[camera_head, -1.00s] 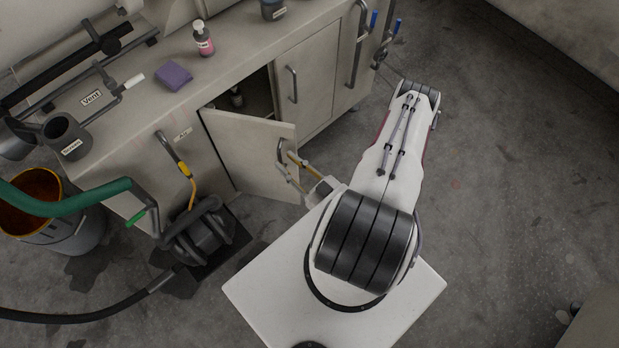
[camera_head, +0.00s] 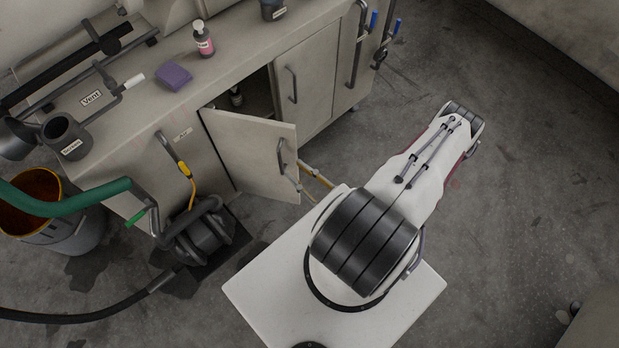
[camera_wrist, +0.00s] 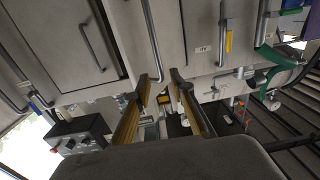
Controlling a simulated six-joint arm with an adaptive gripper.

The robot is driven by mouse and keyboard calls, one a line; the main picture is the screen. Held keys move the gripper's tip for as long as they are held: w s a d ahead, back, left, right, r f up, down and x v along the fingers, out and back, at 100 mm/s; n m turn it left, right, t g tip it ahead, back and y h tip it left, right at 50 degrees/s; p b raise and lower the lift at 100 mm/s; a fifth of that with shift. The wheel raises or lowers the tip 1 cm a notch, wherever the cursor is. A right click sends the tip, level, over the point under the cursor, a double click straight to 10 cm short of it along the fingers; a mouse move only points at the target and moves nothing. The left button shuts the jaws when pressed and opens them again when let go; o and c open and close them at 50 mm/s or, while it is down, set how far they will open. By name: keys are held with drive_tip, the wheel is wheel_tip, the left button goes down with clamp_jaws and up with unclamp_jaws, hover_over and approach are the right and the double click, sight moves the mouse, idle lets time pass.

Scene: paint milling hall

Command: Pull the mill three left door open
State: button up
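The left cabinet door (camera_head: 247,150) stands ajar, swung out from the cabinet, with a dark gap above it. Its bar handle (camera_head: 282,158) is near its free edge. In the wrist view the door's handle (camera_wrist: 151,38) runs down toward the space between my fingertips. My gripper (camera_wrist: 160,77) is open, its two yellow-padded fingers spread apart. In the head view my gripper (camera_head: 302,178) is just right of the handle, partly hidden by my own body. I cannot tell whether a finger touches the handle.
The closed right door (camera_head: 306,88) is beside the opening. A purple sponge (camera_head: 174,76) and pink bottle (camera_head: 203,40) are on the counter. A dark pump (camera_head: 200,235) with hoses and a bucket (camera_head: 60,225) stand left. Floor on the right is clear.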

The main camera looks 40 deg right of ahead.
drive_tip(key=shift+s+d, duration=0.1)
drive_tip(key=shift+s, duration=1.75)
drive_tip(key=shift+s, duration=0.15)
